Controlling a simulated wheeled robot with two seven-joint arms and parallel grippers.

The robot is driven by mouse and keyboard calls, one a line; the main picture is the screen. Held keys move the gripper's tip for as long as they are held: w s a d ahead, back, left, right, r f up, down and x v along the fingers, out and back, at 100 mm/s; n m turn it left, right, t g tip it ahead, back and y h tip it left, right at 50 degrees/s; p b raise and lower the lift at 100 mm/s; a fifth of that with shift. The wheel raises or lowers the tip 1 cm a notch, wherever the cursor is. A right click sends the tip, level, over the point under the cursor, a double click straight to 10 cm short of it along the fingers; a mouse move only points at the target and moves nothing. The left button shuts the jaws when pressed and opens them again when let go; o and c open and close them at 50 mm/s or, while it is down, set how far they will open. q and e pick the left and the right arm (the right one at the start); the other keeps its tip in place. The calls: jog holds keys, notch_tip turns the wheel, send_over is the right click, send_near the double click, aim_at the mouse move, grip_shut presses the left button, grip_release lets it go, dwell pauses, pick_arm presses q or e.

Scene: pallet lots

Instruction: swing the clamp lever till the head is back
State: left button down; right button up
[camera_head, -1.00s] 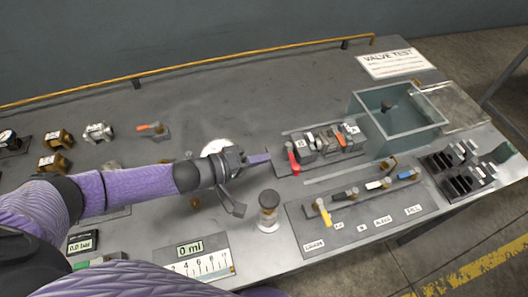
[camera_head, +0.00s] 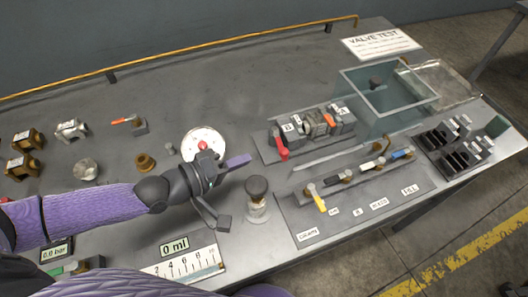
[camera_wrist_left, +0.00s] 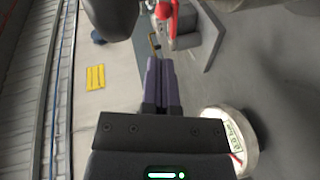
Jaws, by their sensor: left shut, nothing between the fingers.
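The grey fixture plate (camera_head: 268,152) carries a row of valve blocks. A red lever (camera_head: 280,146) stands at its left end, its handle pointing toward the front. The red lever also shows at the top of the left wrist view (camera_wrist_left: 164,12). A yellow-handled lever (camera_head: 317,199) is on the labelled panel (camera_head: 350,212) in front. I cannot tell for certain which is the clamp lever, nor make out the clamp head. My left gripper (camera_head: 246,159) is shut and empty, its purple fingers left of the red lever and apart from it. My right gripper is not in view.
A dark-topped cylinder (camera_head: 257,197) stands just in front of my left gripper. A white round dial (camera_head: 204,142) with a red centre lies behind its wrist. An open clear-walled bin (camera_head: 385,100) is at the back right. The table's middle back is clear.

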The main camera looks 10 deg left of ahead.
aim_at(282, 151)
pick_arm(q)
jog(key=x, duration=0.6)
jog(key=shift+w+d+f+b, duration=0.1)
jog(key=shift+w+d+b, duration=0.15)
jog(key=shift+d+b, duration=0.1)
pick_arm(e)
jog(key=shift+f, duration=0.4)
pick_arm(q)
jog(key=shift+d+f, duration=0.1)
jog(key=shift+d, duration=0.75)
jog(key=shift+a, duration=0.1)
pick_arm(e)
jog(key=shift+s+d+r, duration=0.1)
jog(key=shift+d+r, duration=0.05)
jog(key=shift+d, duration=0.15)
